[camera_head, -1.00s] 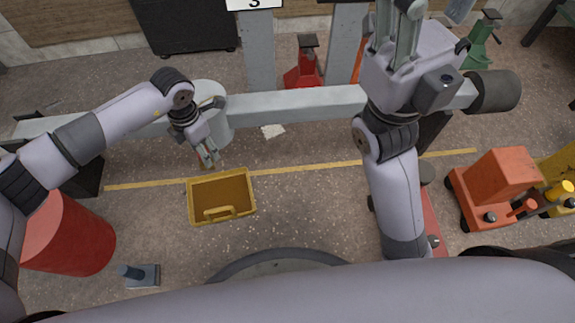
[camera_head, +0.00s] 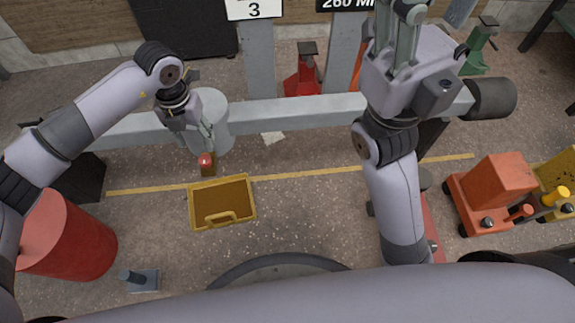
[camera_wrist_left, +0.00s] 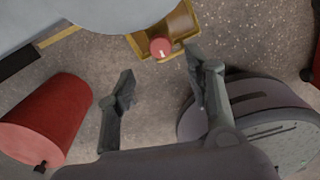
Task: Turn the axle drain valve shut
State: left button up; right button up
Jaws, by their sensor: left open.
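The valve's round red knob (camera_head: 205,160) shows below the grey cylinder on the axle beam, with a brownish body under it in the head view. The knob (camera_wrist_left: 160,47) also shows in the left wrist view, with a small white mark on it. My left gripper (camera_head: 208,138) is beside the cylinder, just above the knob. In the left wrist view its two fingers (camera_wrist_left: 160,73) are spread apart with nothing between them, and the knob appears beyond the gap. My right gripper (camera_head: 393,35) is raised at the top, partly cut off, and its jaw gap is unclear.
A yellow tray (camera_head: 222,203) lies on the floor below the knob. A red drum (camera_head: 65,235) stands at left, a red jack stand (camera_head: 305,72) behind the beam, an orange cart (camera_head: 500,185) at right.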

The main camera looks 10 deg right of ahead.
pick_arm(q)
notch_tip(320, 180, up, 9)
jog(key=p, duration=0.3)
jog(key=s+d+r+m+g+h, duration=0.2)
jog(key=s+d+g+h, duration=0.2)
jog(key=s+d, duration=0.5)
jog(key=s+d+r+m+g+h, duration=0.3)
jog(key=s+d+h, duration=0.2)
jog(key=s+d, duration=0.5)
jog(key=shift+s+r+g+p, duration=0.15)
jog(key=shift+s+g+p, duration=0.3)
jog(key=shift+s, duration=0.45)
